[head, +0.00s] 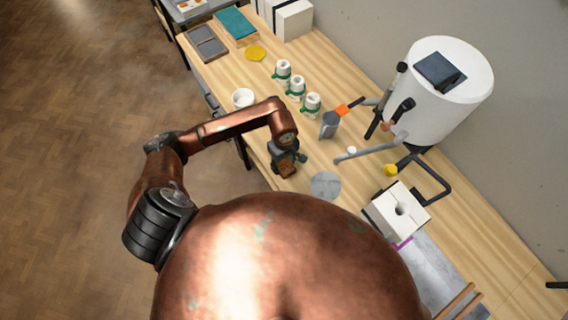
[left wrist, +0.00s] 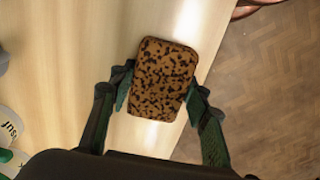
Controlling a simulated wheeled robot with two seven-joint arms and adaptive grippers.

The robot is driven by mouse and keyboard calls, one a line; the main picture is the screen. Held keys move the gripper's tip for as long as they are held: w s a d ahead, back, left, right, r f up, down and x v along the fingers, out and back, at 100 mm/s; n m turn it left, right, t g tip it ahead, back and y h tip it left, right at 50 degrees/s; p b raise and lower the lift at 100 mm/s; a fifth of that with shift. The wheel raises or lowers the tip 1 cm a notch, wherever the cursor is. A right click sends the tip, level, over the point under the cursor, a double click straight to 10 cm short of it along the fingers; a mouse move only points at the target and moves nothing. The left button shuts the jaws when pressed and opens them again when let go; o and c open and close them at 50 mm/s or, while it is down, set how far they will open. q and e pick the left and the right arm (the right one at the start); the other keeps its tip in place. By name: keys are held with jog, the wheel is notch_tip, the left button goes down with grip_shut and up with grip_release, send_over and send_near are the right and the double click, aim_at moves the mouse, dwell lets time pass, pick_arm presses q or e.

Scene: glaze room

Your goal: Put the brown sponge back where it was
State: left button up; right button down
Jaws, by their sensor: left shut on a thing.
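The brown sponge (left wrist: 162,78), a rounded block with dark speckles, shows in the left wrist view between the two green-tipped fingers of my left gripper (left wrist: 160,90). The fingers are shut on its sides. In the head view my left gripper (head: 287,165) points down over the near edge of the wooden table, left of a grey round disc; the sponge is mostly hidden there by the gripper. I cannot tell whether the sponge touches the table. My right gripper is not in view.
A grey disc (head: 326,185) lies right of the gripper. A white cup (head: 243,98), several white jars with green bands (head: 297,88) and a grey metal cup (head: 329,125) stand farther back. A large white drum (head: 442,85) and a white block (head: 400,207) are at right.

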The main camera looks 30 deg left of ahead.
aim_at(283, 163)
pick_arm(q)
jog(key=o, duration=1.2)
jog(key=shift+f, duration=0.1)
notch_tip(283, 163, up, 12)
jog(key=shift+a+r, duration=0.1)
jog(key=shift+r, duration=0.05)
